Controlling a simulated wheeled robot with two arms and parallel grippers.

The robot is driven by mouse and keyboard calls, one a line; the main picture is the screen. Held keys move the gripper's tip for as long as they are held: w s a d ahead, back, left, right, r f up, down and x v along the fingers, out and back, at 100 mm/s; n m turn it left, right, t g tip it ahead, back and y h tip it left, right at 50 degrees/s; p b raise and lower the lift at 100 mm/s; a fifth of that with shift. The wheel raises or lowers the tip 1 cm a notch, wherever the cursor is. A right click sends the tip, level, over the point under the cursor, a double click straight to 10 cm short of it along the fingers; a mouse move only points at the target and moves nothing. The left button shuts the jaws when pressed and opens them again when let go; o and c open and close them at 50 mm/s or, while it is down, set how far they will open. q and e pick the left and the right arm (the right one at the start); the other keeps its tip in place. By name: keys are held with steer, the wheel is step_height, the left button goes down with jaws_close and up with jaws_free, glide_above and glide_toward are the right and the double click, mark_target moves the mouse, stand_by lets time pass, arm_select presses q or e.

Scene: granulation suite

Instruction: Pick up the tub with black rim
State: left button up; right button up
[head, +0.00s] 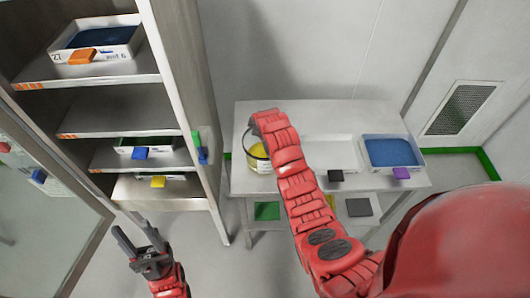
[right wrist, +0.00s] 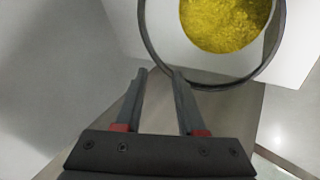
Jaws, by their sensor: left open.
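The tub with black rim (head: 260,164) stands on the white table at its left end, with yellow contents. My right arm covers part of it in the head view. In the right wrist view its dark round rim (right wrist: 146,32) curves past the fingertips around yellow material. My right gripper (right wrist: 160,74) is open, its two fingers apart, with the rim close to the tips; I cannot tell whether they touch. In the head view the right fingers are hidden behind the arm. My left gripper (head: 143,246) is open and empty, low in front of the shelf unit.
The white table (head: 241,184) also holds a pale tray (head: 340,150) with a black clip and a tray of blue material (head: 392,152) with a purple clip. A shelf unit (head: 110,124) with clipped trays stands left. Floor between is clear.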

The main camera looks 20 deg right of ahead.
mark_target(265, 163)
steer(key=s+r+n+g, duration=0.3)
steer(key=s+g, duration=0.4)
steer(key=s, duration=0.2)
step_height(265, 163, down, 10)
steer(key=b, duration=1)
steer(key=shift+s+f, duration=0.15)
steer(key=shift+f, duration=0.1)
steer(key=shift+f+p, duration=0.4)
steer(key=shift+p, duration=0.55)
steer(key=shift+f, duration=0.3)
steer(key=shift+f+p, duration=0.25)
steer(key=shift+p, duration=0.25)
steer(key=f+p, duration=0.1)
steer(key=f, duration=0.1)
steer(key=f+p, duration=0.1)
steer(key=shift+d+f, duration=0.2)
steer(key=shift+f, duration=0.15)
steer(key=shift+w+f, duration=0.2)
steer(key=shift+f, duration=0.4)
steer(key=shift+c, duration=0.3)
jaws_close()
